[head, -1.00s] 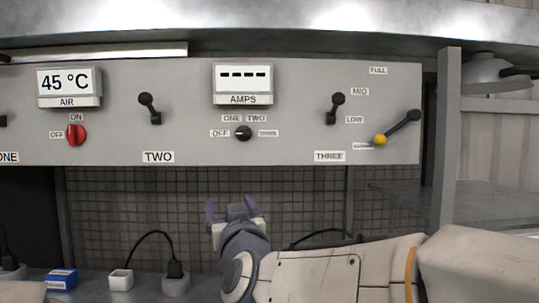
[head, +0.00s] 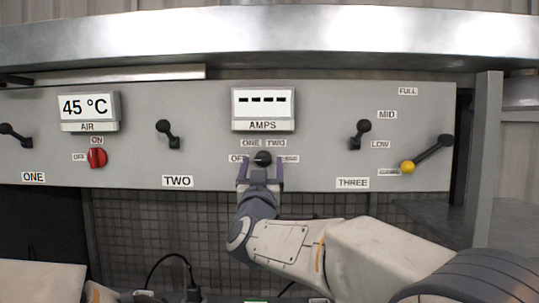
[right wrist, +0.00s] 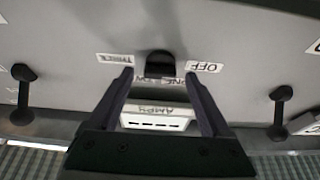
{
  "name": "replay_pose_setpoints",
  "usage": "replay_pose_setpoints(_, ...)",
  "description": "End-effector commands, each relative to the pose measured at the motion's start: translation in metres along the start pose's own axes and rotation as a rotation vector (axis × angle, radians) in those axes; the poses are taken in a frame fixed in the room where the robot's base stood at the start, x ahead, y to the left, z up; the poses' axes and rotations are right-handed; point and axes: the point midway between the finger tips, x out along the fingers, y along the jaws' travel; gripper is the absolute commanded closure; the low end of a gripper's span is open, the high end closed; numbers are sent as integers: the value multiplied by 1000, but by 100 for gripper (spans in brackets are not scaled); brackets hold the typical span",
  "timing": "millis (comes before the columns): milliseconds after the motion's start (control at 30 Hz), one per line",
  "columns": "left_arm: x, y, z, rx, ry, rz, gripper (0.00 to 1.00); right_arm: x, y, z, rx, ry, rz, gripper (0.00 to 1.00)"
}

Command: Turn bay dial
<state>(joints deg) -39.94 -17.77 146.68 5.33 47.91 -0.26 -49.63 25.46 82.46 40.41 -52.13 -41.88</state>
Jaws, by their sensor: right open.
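The small black bay dial (head: 262,158) sits on the grey panel (head: 330,95), under the AMPS display (head: 263,108). Labels OFF, ONE, TWO and THREE surround it; its pointer is too small to read surely. My right gripper (head: 260,170) is open, with one fingertip at each side of the dial's lower part. In the right wrist view, upside down, the dial (right wrist: 160,64) lies centred just beyond the fingertips (right wrist: 159,76). Nothing is gripped, and I cannot tell whether a finger touches the dial. My left gripper is out of view.
Black levers stand left (head: 167,134) and right (head: 360,134) of the display. A red OFF/ON knob (head: 97,158) sits under the 45 °C display (head: 88,106). A metal hood (head: 270,45) overhangs the panel.

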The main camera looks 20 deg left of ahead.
Motion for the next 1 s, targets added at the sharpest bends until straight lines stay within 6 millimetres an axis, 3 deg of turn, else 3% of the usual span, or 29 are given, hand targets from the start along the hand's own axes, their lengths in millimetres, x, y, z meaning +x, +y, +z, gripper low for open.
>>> replay_pose_setpoints(333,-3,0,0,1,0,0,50,5,0,1,0,0,-1,18)
replay_pose_setpoints(367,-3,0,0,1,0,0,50,5,0,1,0,0,-1,25)
replay_pose_setpoints(500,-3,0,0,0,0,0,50,5,0,0,0,0,-1,79)
replay_pose_setpoints(567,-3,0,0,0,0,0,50,5,0,0,0,0,-1,100)
replay_pose_setpoints(1000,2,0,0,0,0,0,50,4,-2,2,88,1,35,100)
